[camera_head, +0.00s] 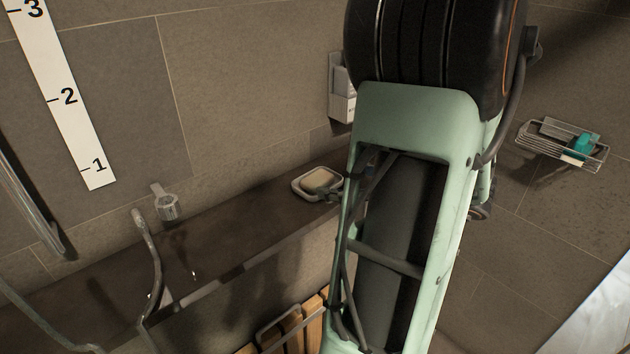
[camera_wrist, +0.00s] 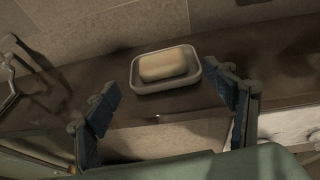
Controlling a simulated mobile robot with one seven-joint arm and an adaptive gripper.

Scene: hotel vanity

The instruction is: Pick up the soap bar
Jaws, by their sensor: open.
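The soap bar (camera_head: 320,180) is a cream block lying in a pale, rounded dish (camera_head: 301,192) on the dark ledge. In the wrist view the soap bar (camera_wrist: 163,64) sits in the dish (camera_wrist: 152,88), ahead of and between the fingers. My gripper (camera_wrist: 170,100) is open and empty, one blue-padded finger on each side. Its right fingertip looks close to the dish's right end; I cannot tell if they touch. In the head view my arm hides most of the gripper, with only a fingertip showing at the dish's right side.
The dark ledge (camera_head: 218,237) runs along the tiled wall, mostly clear left of the dish. A metal holder (camera_head: 166,205) and a curved metal pipe (camera_head: 149,265) stand at left. A wooden slatted seat (camera_head: 292,325) is below. A wire basket (camera_head: 560,146) hangs at right.

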